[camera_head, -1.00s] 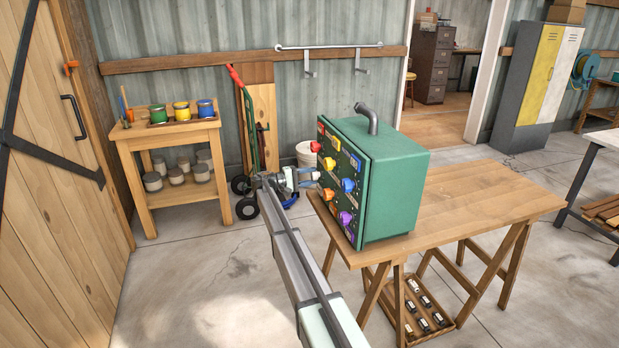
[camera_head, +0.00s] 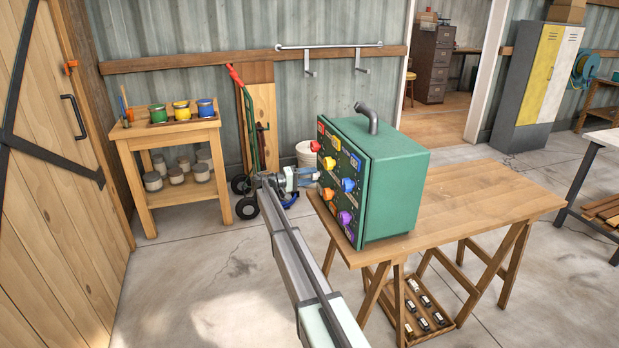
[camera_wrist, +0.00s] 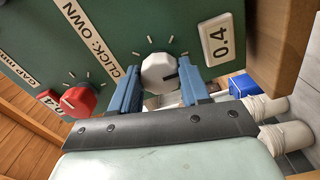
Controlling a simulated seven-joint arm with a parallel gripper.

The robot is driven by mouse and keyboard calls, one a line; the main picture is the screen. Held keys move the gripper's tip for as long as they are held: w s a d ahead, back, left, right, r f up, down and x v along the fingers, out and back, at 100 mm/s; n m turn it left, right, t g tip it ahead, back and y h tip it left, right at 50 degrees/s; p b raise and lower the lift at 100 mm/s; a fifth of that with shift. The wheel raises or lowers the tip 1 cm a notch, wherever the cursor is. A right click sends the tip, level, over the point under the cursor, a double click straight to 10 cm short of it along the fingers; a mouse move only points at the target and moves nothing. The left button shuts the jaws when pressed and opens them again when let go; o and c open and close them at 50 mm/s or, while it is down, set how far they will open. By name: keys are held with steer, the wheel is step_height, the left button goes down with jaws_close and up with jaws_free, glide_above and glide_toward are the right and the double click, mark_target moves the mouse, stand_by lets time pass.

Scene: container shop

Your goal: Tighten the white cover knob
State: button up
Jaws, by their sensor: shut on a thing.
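The white cover knob (camera_wrist: 159,74) is on the dark green front panel of the green box (camera_head: 398,195). In the wrist view it sits between the two blue fingers of my gripper (camera_wrist: 164,88), which is shut on it. In the head view my gripper (camera_head: 308,178) reaches the left edge of the panel, and the white knob is hidden or too small to make out there.
A red knob (camera_wrist: 83,101) is near my left finger. Red, yellow, orange, blue and purple knobs show on the panel in the head view. The box stands on a wooden table (camera_head: 480,195). A hand truck (camera_head: 250,130) and a paint shelf (camera_head: 170,133) stand behind.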

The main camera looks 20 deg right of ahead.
steer(key=o, duration=1)
steer(key=shift+o, duration=0.2)
steer(key=shift+a, duration=0.1)
steer(key=a, duration=1.3)
steer(key=shift+a, duration=0.3)
